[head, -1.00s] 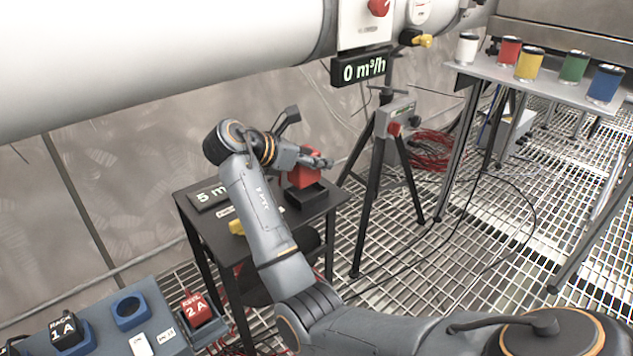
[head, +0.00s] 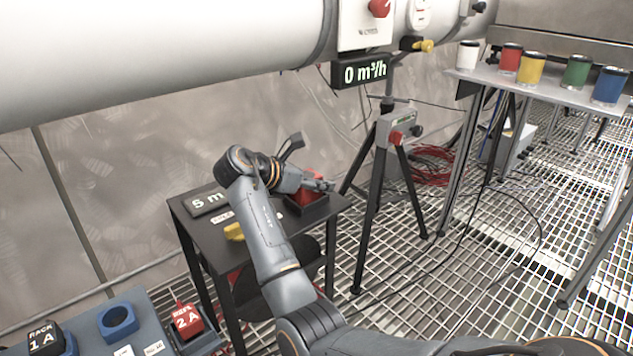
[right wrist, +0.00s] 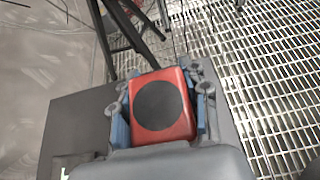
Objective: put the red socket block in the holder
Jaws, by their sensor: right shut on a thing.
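The red socket block (head: 304,198) is at the black holder (head: 309,213) on the small dark table, its lower part hidden by the holder's walls. My right gripper (head: 318,186) is shut on the block from above. In the right wrist view the red block (right wrist: 180,134), with a dark round face, sits between the two fingers of my right gripper (right wrist: 162,98). Whether the block rests on the holder's floor cannot be told. My left gripper is not in view.
The small table (head: 215,231) also bears a "5 m" sign (head: 207,202) and a yellow object (head: 234,232). A tripod (head: 372,200) stands close to its right. A rack with another red block (head: 187,320) is at lower left. Coloured cans stand on a shelf (head: 540,85) at upper right.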

